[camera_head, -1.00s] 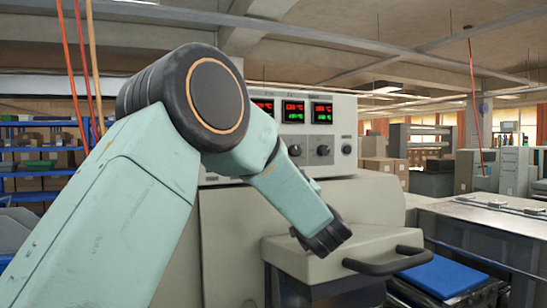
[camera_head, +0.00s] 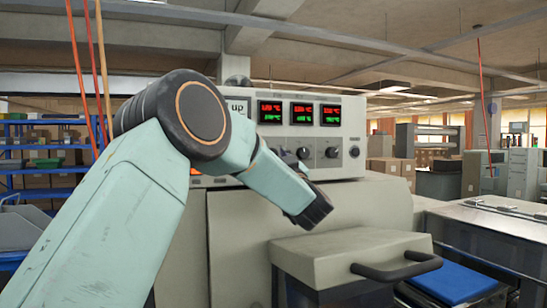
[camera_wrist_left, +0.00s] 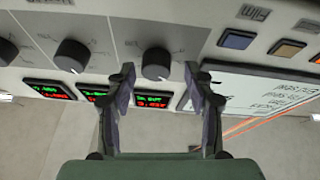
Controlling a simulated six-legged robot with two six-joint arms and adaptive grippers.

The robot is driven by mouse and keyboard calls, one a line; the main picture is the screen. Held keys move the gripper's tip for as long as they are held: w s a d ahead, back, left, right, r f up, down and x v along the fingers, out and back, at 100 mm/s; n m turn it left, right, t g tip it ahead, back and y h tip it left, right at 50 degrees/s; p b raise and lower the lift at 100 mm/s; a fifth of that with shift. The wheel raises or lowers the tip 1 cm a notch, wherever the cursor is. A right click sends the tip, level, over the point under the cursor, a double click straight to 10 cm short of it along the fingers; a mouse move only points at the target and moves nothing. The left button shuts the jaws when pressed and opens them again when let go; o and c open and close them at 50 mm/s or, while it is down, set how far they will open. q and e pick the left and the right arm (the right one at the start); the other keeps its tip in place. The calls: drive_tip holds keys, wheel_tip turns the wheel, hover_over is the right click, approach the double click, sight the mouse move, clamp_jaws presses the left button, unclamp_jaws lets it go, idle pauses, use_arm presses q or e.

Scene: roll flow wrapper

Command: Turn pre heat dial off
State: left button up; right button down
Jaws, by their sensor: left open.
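The control panel (camera_head: 345,135) of the cream machine carries a row of black dials. In the head view a middle dial (camera_head: 303,153) and a right dial (camera_head: 332,152) show; my left arm covers the panel's left part. In the left wrist view, which is upside down, my left gripper (camera_wrist_left: 162,78) is open. A black dial (camera_wrist_left: 156,63) appears between its fingers, beside the labelled screen; I cannot tell whether they touch it. Another dial (camera_wrist_left: 72,56) is to its left. No label reading pre heat is legible. My right gripper is not in view.
Red and green displays (camera_head: 302,113) sit above the dials. Coloured buttons (camera_wrist_left: 237,39) and a white screen (camera_wrist_left: 255,92) lie close to the right finger in the wrist view. A box-like cover with a black handle (camera_head: 398,270) juts out below the panel.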

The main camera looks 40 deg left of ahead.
use_arm(q)
drive_tip(key=shift+w+d, duration=0.1)
drive_tip(key=shift+w, duration=0.15)
drive_tip(key=shift+c, duration=0.2)
drive_tip(key=shift+f, duration=0.1)
drive_tip(key=shift+c, duration=0.7)
drive_tip(key=shift+s, duration=0.1)
drive_tip(key=c, duration=0.5)
clamp_jaws()
drive_tip(key=shift+n, duration=0.3)
